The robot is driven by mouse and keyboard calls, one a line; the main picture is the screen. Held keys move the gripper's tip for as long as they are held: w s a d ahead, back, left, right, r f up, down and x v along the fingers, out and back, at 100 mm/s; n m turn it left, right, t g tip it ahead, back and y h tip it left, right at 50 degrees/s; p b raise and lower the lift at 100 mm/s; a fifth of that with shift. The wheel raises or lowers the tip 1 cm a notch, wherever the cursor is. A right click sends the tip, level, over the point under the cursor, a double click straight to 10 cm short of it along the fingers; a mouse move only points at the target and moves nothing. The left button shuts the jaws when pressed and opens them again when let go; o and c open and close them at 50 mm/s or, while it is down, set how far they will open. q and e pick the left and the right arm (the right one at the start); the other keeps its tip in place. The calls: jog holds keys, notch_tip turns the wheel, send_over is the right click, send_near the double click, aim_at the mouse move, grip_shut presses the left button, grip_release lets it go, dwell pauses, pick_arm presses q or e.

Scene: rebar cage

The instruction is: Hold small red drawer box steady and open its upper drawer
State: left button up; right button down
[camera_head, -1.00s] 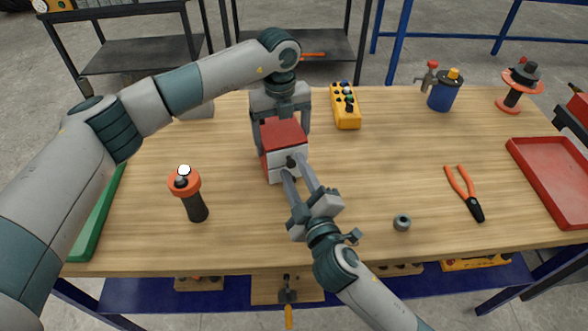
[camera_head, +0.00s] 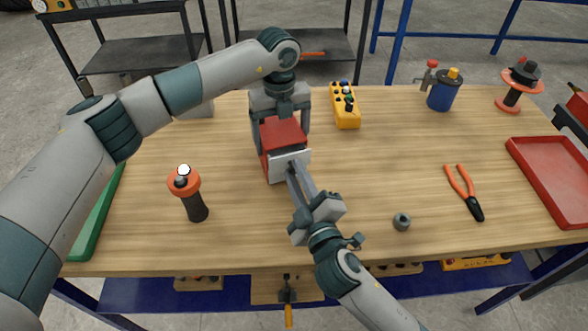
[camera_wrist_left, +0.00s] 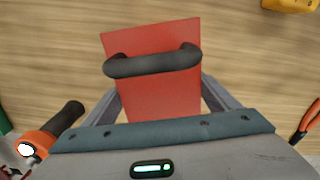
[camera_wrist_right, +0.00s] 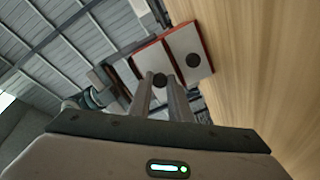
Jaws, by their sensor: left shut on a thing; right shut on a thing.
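The small red drawer box (camera_head: 283,134) stands on the bench with its white fronts facing me. My left gripper (camera_head: 280,122) reaches down from above, its fingers on either side of the box. The left wrist view shows the box's red top (camera_wrist_left: 150,32) and a dark handle (camera_wrist_left: 153,60) across it. The upper drawer (camera_head: 283,160) stands out from the box. My right gripper (camera_head: 292,168) is shut on its dark knob, which shows in the right wrist view (camera_wrist_right: 160,80). The lower drawer's knob (camera_wrist_right: 194,60) is free there.
A metal nut (camera_head: 402,221), pliers (camera_head: 465,192) and a red tray (camera_head: 560,180) lie to the right.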

pick_arm(q)
jog(key=shift+r, duration=0.1)
pick_arm(e)
jog(key=v, duration=0.6)
jog(key=shift+s+d, duration=0.1)
jog(key=shift+s, duration=0.1)
jog(key=c, duration=1.6)
grip_release()
jog(key=shift+v, duration=5.9)
pick_arm(q)
jog(key=o, duration=1.7)
